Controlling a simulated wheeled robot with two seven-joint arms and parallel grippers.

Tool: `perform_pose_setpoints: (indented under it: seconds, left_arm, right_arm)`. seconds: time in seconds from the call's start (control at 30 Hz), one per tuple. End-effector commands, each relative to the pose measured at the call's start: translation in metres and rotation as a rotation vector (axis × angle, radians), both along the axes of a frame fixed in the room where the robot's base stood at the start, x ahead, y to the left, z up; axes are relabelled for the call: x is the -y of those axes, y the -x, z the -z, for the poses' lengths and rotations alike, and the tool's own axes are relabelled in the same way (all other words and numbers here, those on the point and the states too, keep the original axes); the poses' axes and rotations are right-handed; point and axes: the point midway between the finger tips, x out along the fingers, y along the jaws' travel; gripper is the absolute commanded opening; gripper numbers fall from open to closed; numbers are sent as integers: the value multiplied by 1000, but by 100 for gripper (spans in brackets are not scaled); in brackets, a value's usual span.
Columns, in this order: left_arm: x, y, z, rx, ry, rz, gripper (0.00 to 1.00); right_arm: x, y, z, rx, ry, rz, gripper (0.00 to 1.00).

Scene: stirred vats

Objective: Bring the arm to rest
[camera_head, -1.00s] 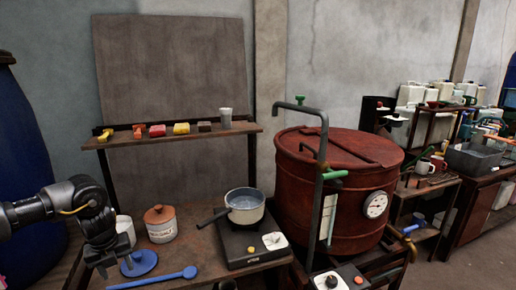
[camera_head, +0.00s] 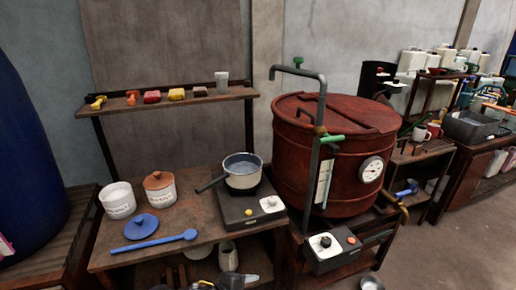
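A blue lid (camera_head: 141,226) with a knob and a blue spoon (camera_head: 160,241) lie flat near the front edge.
A shelf (camera_head: 170,102) above the bench bears small coloured blocks and a cup. A large red vat (camera_head: 330,155) with a grey pipe (camera_head: 319,120) stands right of the bench. A blue barrel (camera_head: 25,150) stands left. Floor is open at lower right.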

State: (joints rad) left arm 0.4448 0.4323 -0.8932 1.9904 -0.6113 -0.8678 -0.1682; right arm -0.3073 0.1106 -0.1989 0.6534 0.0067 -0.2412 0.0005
Motion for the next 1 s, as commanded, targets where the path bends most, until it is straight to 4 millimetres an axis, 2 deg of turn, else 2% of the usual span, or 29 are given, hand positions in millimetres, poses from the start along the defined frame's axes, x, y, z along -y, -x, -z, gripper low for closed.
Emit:
perform_pose_setpoints:
  seconds: [0.03,0.07,0.17,0.3,0.5,0.7,0.87,0.9,1.0]
  left_arm:
    - [0,13,-1,-52,73,-105,51]
    - [-4,18,-2,-84,111,-178,51]
    - [-31,36,0,-204,218,-434,51]
    - [-86,74,17,-390,314,-797,51]
    - [-150,133,40,-580,352,-1158,51]
    - [-193,188,53,-710,351,-1410,51]
    - [-220,230,57,-791,338,-1575,51]
    - [-224,235,62,-805,335,-1601,51]
    - [-221,225,89,-808,323,-1593,51]
  right_arm:
    - [0,0,0,0,0,0,36]
    - [0,0,0,0,0,0,36]
    - [0,-1,0,1,0,0,36]
    - [0,-1,0,1,1,0,36]
    - [0,-1,0,1,1,0,36]
    - [0,-1,0,1,1,0,36]
    - [0,-1,0,2,1,0,36]
    - [0,-1,0,2,1,0,36]
    - [0,-2,-1,2,1,0,36]
